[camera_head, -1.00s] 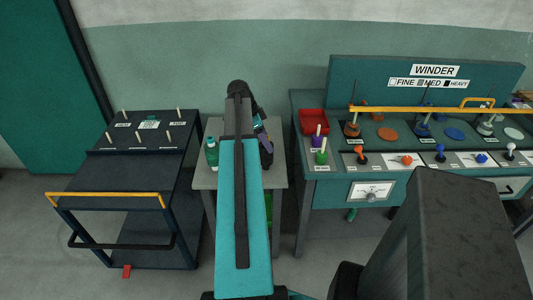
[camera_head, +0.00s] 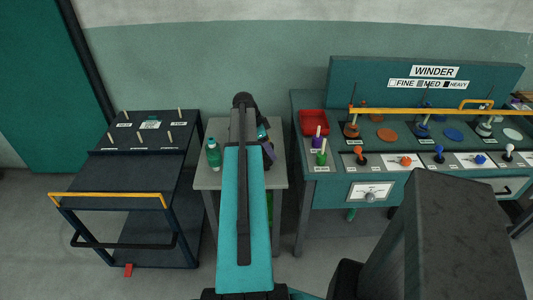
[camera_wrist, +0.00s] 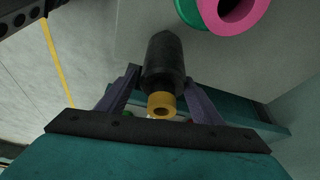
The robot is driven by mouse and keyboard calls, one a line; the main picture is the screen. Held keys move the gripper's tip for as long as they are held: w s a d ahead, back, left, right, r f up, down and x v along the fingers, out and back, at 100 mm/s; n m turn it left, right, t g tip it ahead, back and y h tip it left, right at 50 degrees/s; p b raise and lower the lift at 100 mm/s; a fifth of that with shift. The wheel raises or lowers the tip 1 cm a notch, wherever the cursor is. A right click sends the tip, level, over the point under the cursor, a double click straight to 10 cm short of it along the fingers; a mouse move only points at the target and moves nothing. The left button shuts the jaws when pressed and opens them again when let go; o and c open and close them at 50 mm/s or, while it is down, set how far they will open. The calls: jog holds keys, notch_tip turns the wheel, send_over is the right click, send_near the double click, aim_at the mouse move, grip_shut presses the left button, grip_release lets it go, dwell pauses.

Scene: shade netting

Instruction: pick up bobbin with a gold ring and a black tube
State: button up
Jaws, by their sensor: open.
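The bobbin shows in the wrist view as a black tube (camera_wrist: 164,58) with a gold ring (camera_wrist: 161,105) at its near end; a hole shows in the ring. My gripper (camera_wrist: 160,88) is open, with one finger on each side of the bobbin. I cannot tell whether either finger touches it. In the head view my gripper (camera_head: 267,150) is over the small grey table (camera_head: 205,180), mostly hidden behind my arm. I cannot make out the bobbin there.
A pink and green ring-shaped piece (camera_wrist: 235,12) is at the wrist view's top edge. A green bottle (camera_head: 213,155) stands on the table's left side. A dark cart (camera_head: 140,180) is left; the winder bench (camera_head: 325,190), with a red bin (camera_head: 313,122), is right.

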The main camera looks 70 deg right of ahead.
jog(key=shift+s+d+f, duration=0.1)
jog(key=shift+s+f, duration=0.15)
jog(key=shift+f, duration=0.35)
jog(key=c, duration=1.3)
jog(key=shift+o, duration=0.2)
jog(key=shift+r, duration=0.1)
notch_tip(320, 180, up, 10)
jog(key=b, duration=0.2)
jog(key=shift+w, duration=0.1)
